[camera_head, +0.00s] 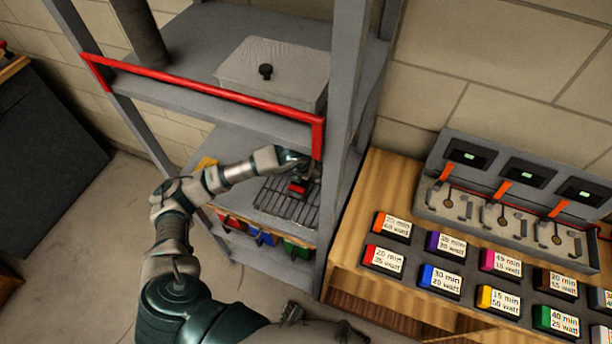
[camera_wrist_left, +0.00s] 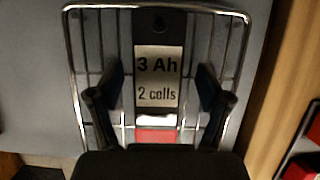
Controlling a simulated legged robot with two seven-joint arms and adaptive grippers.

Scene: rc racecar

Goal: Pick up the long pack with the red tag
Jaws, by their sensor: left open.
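The long pack is a dark, narrow block (camera_wrist_left: 158,25) with a pale label reading "3 Ah 2 cells" and a red tag (camera_wrist_left: 157,136) at its near end. It lies on a wire rack (camera_wrist_left: 75,40). In the head view, its red end (camera_head: 298,187) shows on the rack on the middle shelf. My left gripper (camera_wrist_left: 160,85) is open, with one finger on each side of the pack. Gaps show between the fingers and the label. I cannot tell how far the fingertips are above the rack. My right gripper is not in view.
A shelf post (camera_head: 340,130) stands close right of my left gripper, and a red-edged upper shelf (camera_head: 200,90) is above it. The upper shelf carries a grey lidded box (camera_head: 270,75). Coloured bins (camera_head: 262,237) sit below. A wooden bench (camera_head: 380,180) with labelled blocks stands right.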

